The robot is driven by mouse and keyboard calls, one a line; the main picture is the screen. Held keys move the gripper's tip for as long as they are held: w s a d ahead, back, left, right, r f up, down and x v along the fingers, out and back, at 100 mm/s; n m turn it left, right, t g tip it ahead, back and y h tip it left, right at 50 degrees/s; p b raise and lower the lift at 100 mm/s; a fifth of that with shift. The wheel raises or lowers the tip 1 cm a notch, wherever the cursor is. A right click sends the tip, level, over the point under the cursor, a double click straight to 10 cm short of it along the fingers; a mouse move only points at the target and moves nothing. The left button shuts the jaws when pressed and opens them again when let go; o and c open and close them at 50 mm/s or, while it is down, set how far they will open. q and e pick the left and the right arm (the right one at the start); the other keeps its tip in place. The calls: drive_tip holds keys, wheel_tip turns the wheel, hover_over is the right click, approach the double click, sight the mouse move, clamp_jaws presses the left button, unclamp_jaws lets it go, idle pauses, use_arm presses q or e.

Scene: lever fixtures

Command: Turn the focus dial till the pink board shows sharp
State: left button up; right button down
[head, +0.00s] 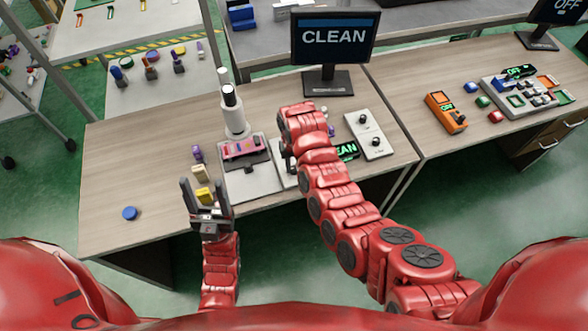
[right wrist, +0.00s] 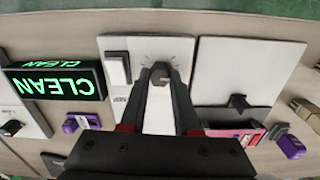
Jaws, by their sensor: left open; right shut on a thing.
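The pink board (head: 243,148) lies on a grey stand under a white scope column (head: 234,115); its edge also shows in the right wrist view (right wrist: 245,136). My right gripper (right wrist: 161,72) is shut at a white plate (right wrist: 170,48) with tick marks just beyond the fingertips. The focus dial seems to be between the fingers, mostly hidden by them. In the head view my arm covers this hand. My left gripper (head: 206,188) is open near the table's front edge, with a yellow block (head: 204,195) seen between its fingers; I cannot tell whether they touch.
A monitor (head: 335,38) reads CLEAN, as does a small green sign (right wrist: 55,82). A two-knob white panel (head: 369,134) stands right of my right arm. A tan block (head: 199,173), purple piece (head: 197,153) and blue disc (head: 129,213) lie left.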

drive_tip(key=shift+m+b, duration=1)
drive_tip(key=shift+m, duration=0.1)
drive_tip(key=c, duration=0.6)
unclamp_jaws()
drive_tip(key=shift+c, duration=0.2)
